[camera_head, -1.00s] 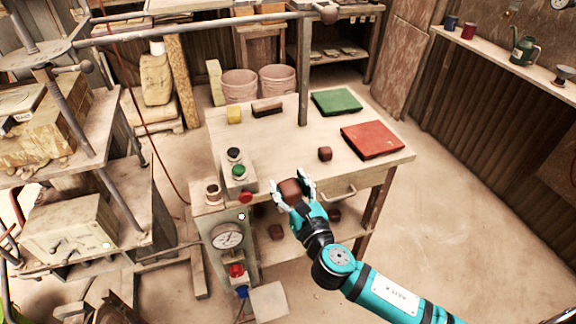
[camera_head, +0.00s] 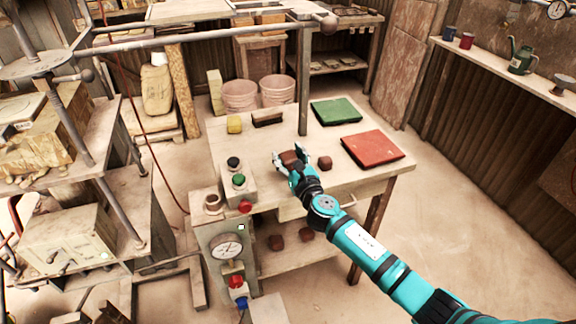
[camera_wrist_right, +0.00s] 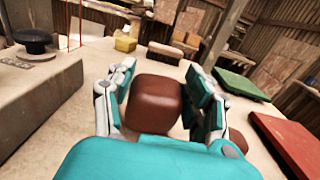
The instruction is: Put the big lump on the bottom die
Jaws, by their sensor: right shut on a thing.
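A big reddish-brown lump (camera_head: 290,157) is between the fingers of my right gripper (camera_head: 289,160), over the near part of the wooden table. In the right wrist view the lump (camera_wrist_right: 153,104) fills the space between both fingers of the right gripper (camera_wrist_right: 158,98), which is shut on it. A smaller brown lump (camera_head: 325,163) lies on the table just right of the gripper. It is partly hidden behind a finger in the wrist view. I cannot tell for sure which part is the bottom die. My left gripper is not in view.
A green slab (camera_head: 336,111) and a red slab (camera_head: 372,149) lie on the table's right side. A control box with buttons (camera_head: 238,182) stands at its left front edge. Two lumps (camera_head: 277,242) sit on the lower shelf. Metal-framed equipment stands left.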

